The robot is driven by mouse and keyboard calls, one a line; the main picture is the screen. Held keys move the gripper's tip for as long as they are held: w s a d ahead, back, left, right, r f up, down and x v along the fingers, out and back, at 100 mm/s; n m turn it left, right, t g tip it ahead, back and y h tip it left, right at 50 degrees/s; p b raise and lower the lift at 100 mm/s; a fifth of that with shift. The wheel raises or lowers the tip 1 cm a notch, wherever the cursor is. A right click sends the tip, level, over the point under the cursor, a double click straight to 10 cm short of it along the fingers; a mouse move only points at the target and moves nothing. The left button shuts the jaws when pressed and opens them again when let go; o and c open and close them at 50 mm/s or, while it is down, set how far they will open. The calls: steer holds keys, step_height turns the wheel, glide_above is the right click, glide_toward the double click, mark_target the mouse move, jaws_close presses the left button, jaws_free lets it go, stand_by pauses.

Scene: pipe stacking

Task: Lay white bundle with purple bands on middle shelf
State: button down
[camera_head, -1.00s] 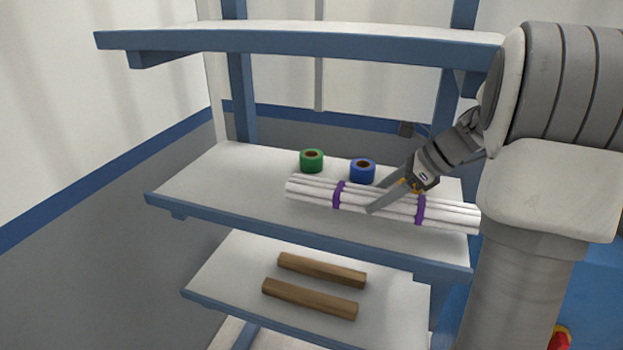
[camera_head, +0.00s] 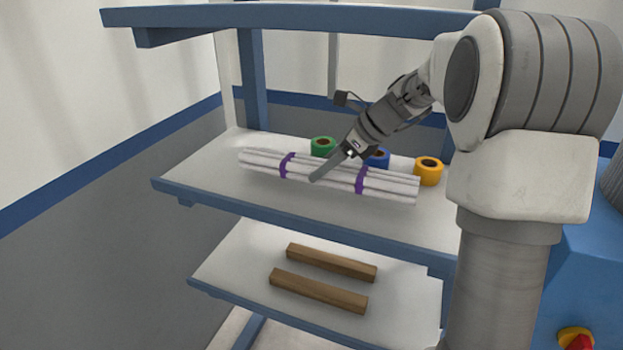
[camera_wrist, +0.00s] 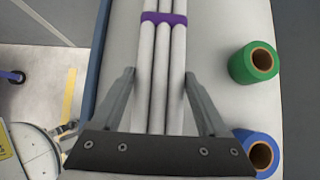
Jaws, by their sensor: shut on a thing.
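The white bundle (camera_head: 338,181) of several pipes has two purple bands (camera_head: 361,180) and lies level along the middle shelf (camera_head: 215,175). In the head view it is at or just above the shelf surface; I cannot tell whether it touches. My gripper (camera_head: 325,172) is shut on the bundle between the bands, reaching from behind and above. The far finger is hidden in the head view. In the wrist view the fingers (camera_wrist: 160,72) straddle the white pipes (camera_wrist: 163,95), with one purple band (camera_wrist: 164,18) ahead.
Green (camera_head: 323,146), blue (camera_head: 377,158) and orange (camera_head: 428,171) tape rolls stand behind the bundle on the middle shelf. Two wooden bars (camera_head: 331,262) lie on the lower shelf (camera_head: 235,265). The top shelf (camera_head: 300,17) hangs above. Clear room lies left of the bundle.

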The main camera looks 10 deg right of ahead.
mark_target(381, 175)
steer(key=shift+w+a, duration=0.65)
steer(key=shift+a, duration=0.25)
steer(key=f, duration=0.1)
steer(key=f+b, duration=0.2)
steer(key=shift+w+a+f, duration=0.3)
steer(key=shift+a, duration=0.1)
steer(key=shift+r, duration=0.1)
jaws_free()
steer(key=p+v, duration=0.2)
steer(key=v, duration=0.3)
steer(key=shift+s+d+r, duration=0.1)
steer(key=shift+d+r, duration=0.1)
steer(key=shift+r, duration=0.15)
steer(key=s+d, duration=0.2)
steer(key=d, duration=0.1)
steer(key=s+d+p, duration=0.1)
steer(key=s+d, duration=0.1)
steer(key=d, duration=0.1)
steer(key=s+d, duration=0.2)
steer(key=d, duration=0.1)
steer(key=shift+s+d+f+p, duration=0.3)
steer(key=shift+f, duration=0.1)
